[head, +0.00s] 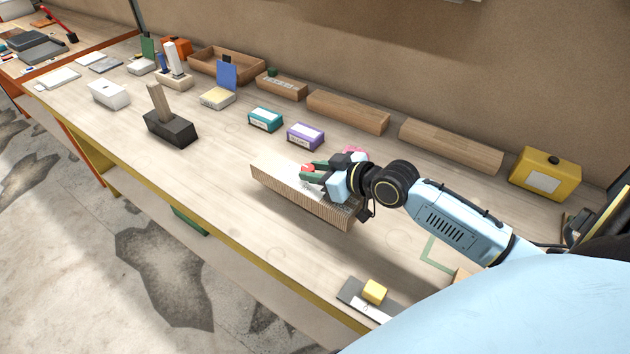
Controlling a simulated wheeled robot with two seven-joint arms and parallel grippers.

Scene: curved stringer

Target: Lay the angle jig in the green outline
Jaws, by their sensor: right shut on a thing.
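My right gripper (314,172) reaches over the ribbed wooden block (298,197) in the middle of the bench. Its jaws are shut on a small red piece (307,169); what this piece belongs to is mostly hidden by the gripper. I cannot tell for sure whether it is part of the angle jig. The green outline (428,250) shows on the bench to the right, partly covered by my right arm. No jig is visible in its uncovered part. My left gripper is not in view.
A grey plate with a yellow block (374,291) lies at the front edge. A teal box (265,119) and a purple box (305,136) stand behind the ribbed block. Wooden beams (450,145) and a yellow case (544,174) line the back. The front left of the bench is clear.

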